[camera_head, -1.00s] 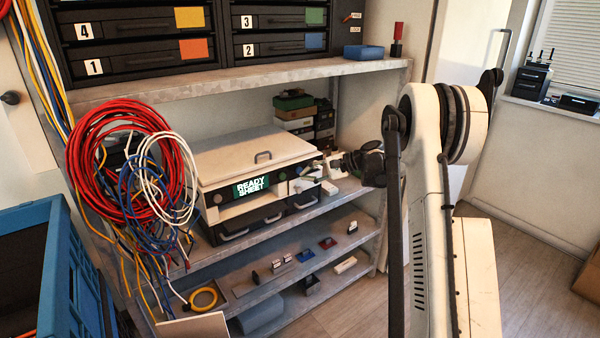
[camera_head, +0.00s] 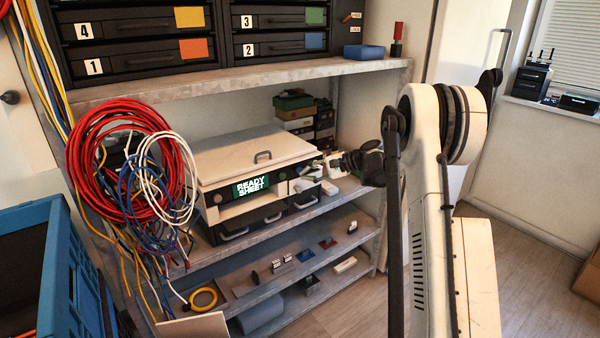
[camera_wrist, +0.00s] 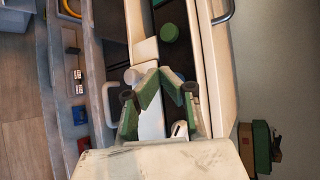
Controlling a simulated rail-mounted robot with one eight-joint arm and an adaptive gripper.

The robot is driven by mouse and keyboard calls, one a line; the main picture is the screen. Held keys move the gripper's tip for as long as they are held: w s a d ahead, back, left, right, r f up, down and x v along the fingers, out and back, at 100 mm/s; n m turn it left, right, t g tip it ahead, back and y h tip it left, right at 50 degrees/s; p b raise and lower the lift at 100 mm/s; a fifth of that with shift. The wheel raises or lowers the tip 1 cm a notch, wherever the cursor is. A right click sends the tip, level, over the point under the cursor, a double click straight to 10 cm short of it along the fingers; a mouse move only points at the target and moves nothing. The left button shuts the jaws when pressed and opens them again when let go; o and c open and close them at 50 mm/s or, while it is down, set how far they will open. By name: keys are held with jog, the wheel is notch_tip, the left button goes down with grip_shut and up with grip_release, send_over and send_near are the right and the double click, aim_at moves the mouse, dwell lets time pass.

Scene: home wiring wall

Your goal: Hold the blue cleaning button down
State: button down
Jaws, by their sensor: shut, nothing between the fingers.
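The cream machine (camera_head: 245,160) stands on the middle shelf, its green display (camera_head: 251,187) reading "READY SHEET". My gripper (camera_head: 322,168) is at the right end of the machine's front. In the wrist view my gripper (camera_wrist: 160,73) is shut and empty, its green-padded fingers meeting at the tips over the dark front panel (camera_wrist: 172,58). A round green knob (camera_wrist: 169,32) lies just beyond the tips. Whether the tips touch the panel I cannot tell.
Small white objects (camera_head: 330,187) sit beside the machine. Drawers with handles (camera_head: 235,233) are below it. Coiled red cable (camera_head: 82,150) hangs at the left. The lower shelf (camera_head: 290,265) holds small parts. Stacked boxes (camera_head: 294,112) stand behind.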

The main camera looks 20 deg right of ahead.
jog(key=shift+w+a, duration=0.1)
jog(key=shift+w, duration=0.25)
jog(key=shift+w, duration=0.4)
dwell(0.8)
jog(key=shift+s, duration=0.15)
dwell(2.6)
jog(key=shift+s+b, duration=0.4)
jog(key=shift+s, duration=0.3)
jog(key=s, duration=0.2)
jog(key=s+d, duration=0.1)
jog(key=s, duration=0.2)
jog(key=shift+b, duration=0.4)
